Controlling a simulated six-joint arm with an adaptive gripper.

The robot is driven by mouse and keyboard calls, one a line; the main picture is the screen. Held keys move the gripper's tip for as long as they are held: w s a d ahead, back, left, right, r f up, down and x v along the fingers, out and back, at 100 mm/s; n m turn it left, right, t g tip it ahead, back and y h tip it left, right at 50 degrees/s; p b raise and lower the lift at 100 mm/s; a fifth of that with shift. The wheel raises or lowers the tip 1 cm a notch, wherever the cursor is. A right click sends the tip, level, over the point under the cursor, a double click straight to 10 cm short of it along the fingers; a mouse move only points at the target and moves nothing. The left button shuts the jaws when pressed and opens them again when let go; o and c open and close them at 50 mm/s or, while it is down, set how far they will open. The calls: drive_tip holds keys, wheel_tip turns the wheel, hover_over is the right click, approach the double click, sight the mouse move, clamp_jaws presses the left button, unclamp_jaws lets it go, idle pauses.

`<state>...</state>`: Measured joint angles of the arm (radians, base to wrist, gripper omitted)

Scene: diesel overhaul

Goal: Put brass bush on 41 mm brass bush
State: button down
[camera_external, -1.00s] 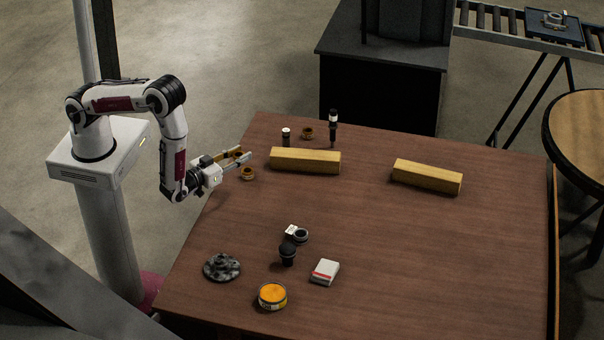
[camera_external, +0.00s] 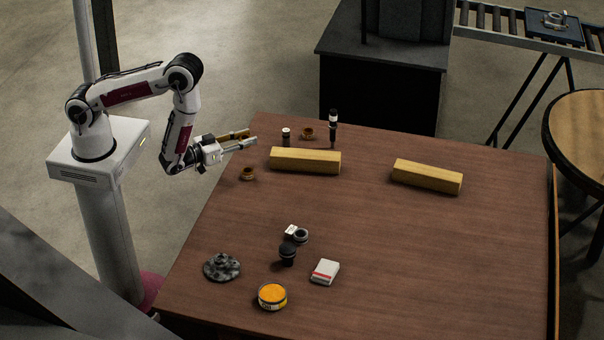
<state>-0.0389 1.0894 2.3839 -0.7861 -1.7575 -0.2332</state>
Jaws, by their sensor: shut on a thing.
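My gripper (camera_external: 246,139) is above the table's left back edge, its fingers pointing right. It is shut on a small brown-gold piece, which looks like a brass bush; it is mostly hidden between the fingers. One brass bush (camera_external: 248,174) stands on the table just below and in front of my gripper, clear of it. Another brass bush (camera_external: 307,133) stands farther back, behind the left wooden block. I cannot tell from their size which one is the 41 mm bush.
Two wooden blocks (camera_external: 305,160) (camera_external: 427,176) lie across the back. An orange-topped tin (camera_external: 272,295) and a white box (camera_external: 325,272) are at the front. The table's right side is clear.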

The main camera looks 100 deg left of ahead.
drive_tip(key=shift+w+d+r, duration=0.2)
drive_tip(key=shift+w+d, duration=0.05)
drive_tip(key=shift+f, duration=0.15)
hover_over(247, 170)
drive_tip(key=shift+f, duration=2.8)
drive_tip(key=shift+f, duration=0.1)
drive_tip(key=shift+f, duration=2)
drive_tip(key=shift+f, duration=0.15)
drive_tip(key=c, duration=1.6)
unclamp_jaws()
